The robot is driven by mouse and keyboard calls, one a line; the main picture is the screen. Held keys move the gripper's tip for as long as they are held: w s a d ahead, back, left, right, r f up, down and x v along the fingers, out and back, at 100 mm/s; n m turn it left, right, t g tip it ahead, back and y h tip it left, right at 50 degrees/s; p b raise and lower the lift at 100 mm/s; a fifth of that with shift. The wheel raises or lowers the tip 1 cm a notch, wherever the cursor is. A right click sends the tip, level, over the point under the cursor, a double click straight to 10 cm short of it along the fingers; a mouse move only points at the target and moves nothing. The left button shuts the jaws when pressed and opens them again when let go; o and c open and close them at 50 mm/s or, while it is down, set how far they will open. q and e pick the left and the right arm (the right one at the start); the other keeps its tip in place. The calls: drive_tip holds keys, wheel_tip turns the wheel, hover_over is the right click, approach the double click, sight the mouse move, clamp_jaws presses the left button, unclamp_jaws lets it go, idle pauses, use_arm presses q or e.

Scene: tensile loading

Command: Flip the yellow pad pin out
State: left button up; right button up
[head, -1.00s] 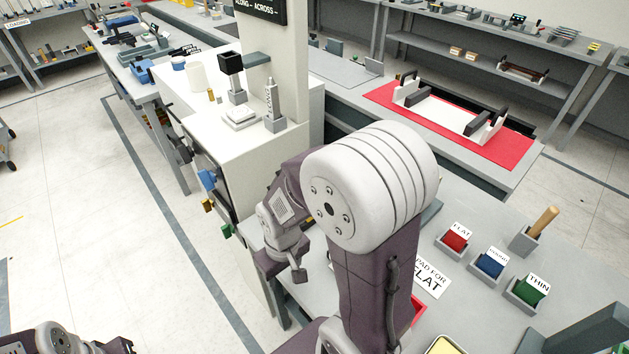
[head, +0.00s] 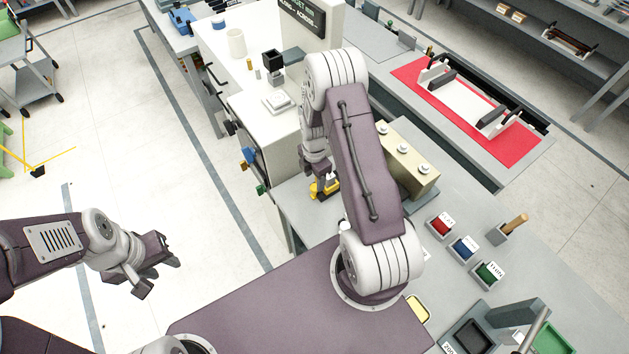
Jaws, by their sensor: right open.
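A yellow piece (head: 325,188) sits low at the bench's left edge, partly covered by my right gripper. It is too small and too hidden to tell a pin on it or which way that pin lies. My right gripper (head: 316,182) points down right at the yellow piece and is open; I cannot tell whether they touch. My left gripper (head: 160,276) is open and empty over the floor at the left, far from the bench.
A beige block with several round white knobs (head: 405,160) stands just right of my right arm. Red (head: 440,226), blue (head: 464,249) and green (head: 490,273) pads sit in small grey holders. A white cabinet (head: 285,130) with coloured handles stands behind.

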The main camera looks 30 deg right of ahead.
sight(314, 186)
wheel_tip(314, 186, down, 4)
drive_tip(key=shift+f+p, duration=0.2)
drive_tip(key=shift+p, duration=0.35)
drive_tip(key=shift+c, duration=0.3)
clamp_jaws()
idle(0.8)
